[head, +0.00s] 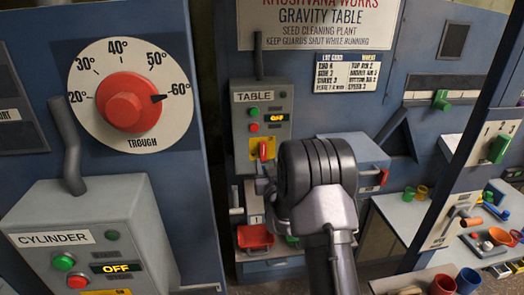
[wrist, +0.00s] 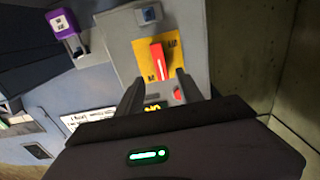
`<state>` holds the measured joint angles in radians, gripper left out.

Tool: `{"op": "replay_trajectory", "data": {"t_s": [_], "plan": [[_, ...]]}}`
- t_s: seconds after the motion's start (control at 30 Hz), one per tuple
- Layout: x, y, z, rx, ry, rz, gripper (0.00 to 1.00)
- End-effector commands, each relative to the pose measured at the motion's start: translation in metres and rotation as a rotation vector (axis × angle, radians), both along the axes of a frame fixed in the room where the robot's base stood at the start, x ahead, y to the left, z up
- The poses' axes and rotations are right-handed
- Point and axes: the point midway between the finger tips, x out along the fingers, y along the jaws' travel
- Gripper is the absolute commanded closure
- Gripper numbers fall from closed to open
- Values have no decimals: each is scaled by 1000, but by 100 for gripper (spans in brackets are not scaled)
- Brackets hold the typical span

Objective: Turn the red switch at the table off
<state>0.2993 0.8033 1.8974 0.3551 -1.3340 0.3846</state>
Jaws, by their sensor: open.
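The red switch (head: 263,151) is a small red lever on a yellow plate, low on the grey box labelled TABLE (head: 240,125). In the head view the lever stands about vertical and the box's small display appears to read OFF. In the wrist view the red switch (wrist: 157,60) lies just beyond and between the fingertips of my gripper (wrist: 160,78). My gripper is open and empty, its fingers pointing at the yellow plate (wrist: 174,51). They appear apart from the lever. In the head view my wrist hides the fingertips.
A box labelled CYLINDER (head: 90,235) with an OFF display stands at front left, below a red trough dial (head: 124,103). A grey box (head: 352,150) juts out right of the switch. A purple-topped part (wrist: 62,24) shows at upper left in the wrist view.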

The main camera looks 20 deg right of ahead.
Motion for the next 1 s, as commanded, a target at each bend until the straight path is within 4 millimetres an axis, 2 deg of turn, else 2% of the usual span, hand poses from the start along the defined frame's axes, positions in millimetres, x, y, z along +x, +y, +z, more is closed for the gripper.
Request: {"op": "replay_trajectory", "data": {"t_s": [0.1,0.3,0.43,0.7,0.9,0.93,1.0], "plan": [[33,-9,1,0,-1,0,56],[68,-19,0,0,0,1,56],[77,-22,0,-1,0,1,56],[79,-22,0,-1,1,1,56],[79,-22,0,-1,1,1,96],[79,-22,0,-1,1,1,100],[78,-22,0,-1,1,1,100]]}}
